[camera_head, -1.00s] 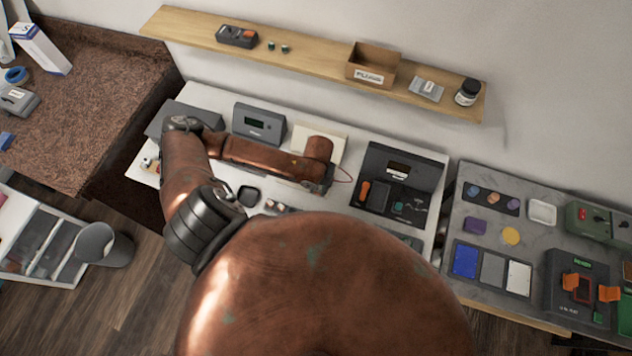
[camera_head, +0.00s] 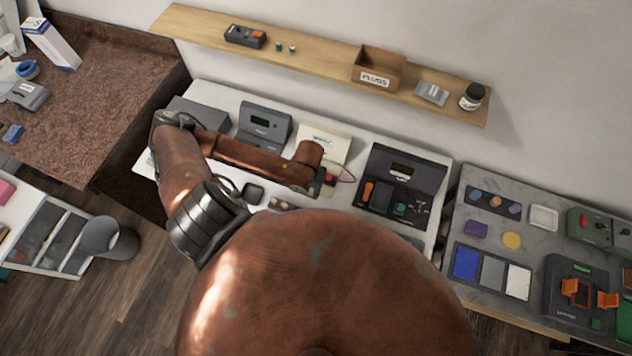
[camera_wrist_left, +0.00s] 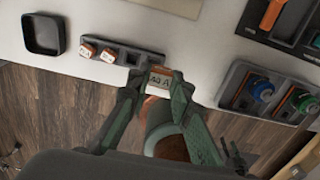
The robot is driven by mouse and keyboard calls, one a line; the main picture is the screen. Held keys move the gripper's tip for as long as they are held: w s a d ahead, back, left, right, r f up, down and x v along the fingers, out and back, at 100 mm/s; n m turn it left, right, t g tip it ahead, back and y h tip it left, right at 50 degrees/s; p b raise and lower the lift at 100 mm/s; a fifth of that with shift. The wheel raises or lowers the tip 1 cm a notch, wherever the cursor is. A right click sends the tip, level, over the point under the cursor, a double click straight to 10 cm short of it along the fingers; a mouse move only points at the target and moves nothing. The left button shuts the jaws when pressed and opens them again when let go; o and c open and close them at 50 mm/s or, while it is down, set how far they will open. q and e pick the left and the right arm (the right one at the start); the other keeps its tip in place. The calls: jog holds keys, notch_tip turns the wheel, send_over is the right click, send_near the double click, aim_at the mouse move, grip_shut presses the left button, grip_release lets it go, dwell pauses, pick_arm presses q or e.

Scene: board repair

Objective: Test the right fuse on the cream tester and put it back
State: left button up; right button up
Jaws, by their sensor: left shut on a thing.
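The cream tester (camera_head: 328,142) stands at the back of the white table, partly hidden by my left arm. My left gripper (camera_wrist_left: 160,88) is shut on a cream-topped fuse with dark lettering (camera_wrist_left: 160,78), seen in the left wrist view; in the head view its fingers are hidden. The fuse is beside the right end of the dark fuse holder (camera_wrist_left: 120,48); I cannot tell its height. Two fuses, left (camera_wrist_left: 87,49) and middle (camera_wrist_left: 108,55), sit in the holder, and the right slot (camera_wrist_left: 132,58) is empty. My right gripper is out of view.
An empty black tray (camera_wrist_left: 43,34) lies left of the holder. A dark panel with an orange lever (camera_head: 400,185) stands to the right, and a dark holder with blue and green knobs (camera_wrist_left: 268,92) is in front of it. A grey meter (camera_head: 264,126) stands behind my arm.

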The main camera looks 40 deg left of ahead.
pick_arm(q)
jog(key=s+a+p, duration=0.2)
jog(key=s+a, duration=0.2)
jog(key=s, duration=0.1)
dwell(0.5)
jog(key=shift+f+b, duration=2)
jog(key=shift+f, duration=2.8)
